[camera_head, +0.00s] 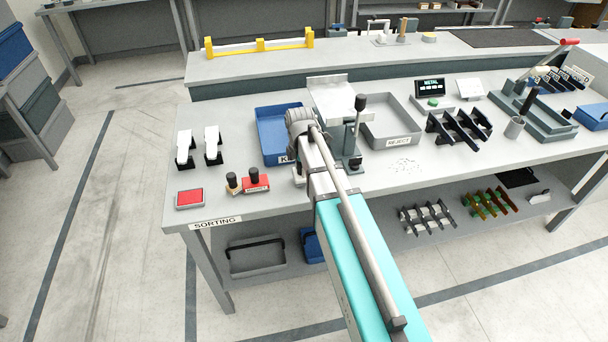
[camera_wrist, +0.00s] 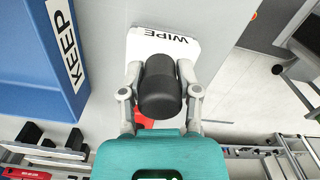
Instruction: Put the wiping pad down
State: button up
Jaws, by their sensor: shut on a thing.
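In the wrist view, my gripper (camera_wrist: 160,82) is shut on the black rounded handle of the wiping pad (camera_wrist: 160,92), one finger on each side. The pad's underside is hidden below the handle, so I cannot tell whether it touches the table. Just beyond the handle is a white plate marked WIPE (camera_wrist: 163,42), partly covered by the fingers. A bit of red (camera_wrist: 144,123) shows between the handle and my teal link. In the head view, my arm hides most of the gripper and the pad.
The blue KEEP bin (camera_head: 270,133) stands close by, at the left in the wrist view. The grey REJECT tray (camera_head: 405,128) and a black-knobbed post (camera_head: 359,104) stand right of my arm. Red blocks with black knobs (camera_head: 256,182) stand left. The table's front edge is near.

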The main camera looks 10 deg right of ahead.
jog(key=shift+f+b, duration=0.35)
jog(key=shift+f, duration=0.25)
jog(key=shift+f, duration=0.15)
jog(key=o, duration=1)
notch_tip(320, 180, up, 12)
jog(key=p, duration=1.2)
jog(key=shift+a+r, duration=0.1)
jog(key=shift+r, duration=0.1)
jog(key=shift+s, duration=0.1)
